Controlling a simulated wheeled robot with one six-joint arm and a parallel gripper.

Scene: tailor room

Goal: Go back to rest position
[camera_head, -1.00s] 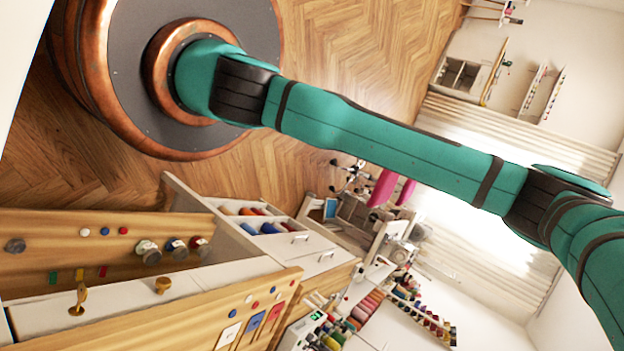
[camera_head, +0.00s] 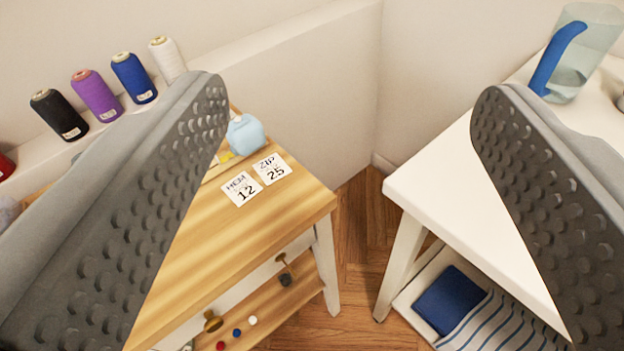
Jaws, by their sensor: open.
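My gripper (camera_head: 350,95) shows as two grey, bumpy fingers, one at the left and one at the right of the view. The fingers are wide apart and nothing is between them. Behind the gap I see a wooden-topped table (camera_head: 240,235) on the left and a white table (camera_head: 450,175) on the right. The fingers hide parts of both tables. No rest pose marker shows.
Thread spools, black (camera_head: 60,115), purple (camera_head: 96,95), blue (camera_head: 134,78) and white (camera_head: 167,60), stand on a ledge. Two cards (camera_head: 242,188) and a light blue object (camera_head: 245,134) are on the wooden table. A pitcher (camera_head: 580,60) stands on the white table. Wooden floor (camera_head: 358,240) shows between the tables.

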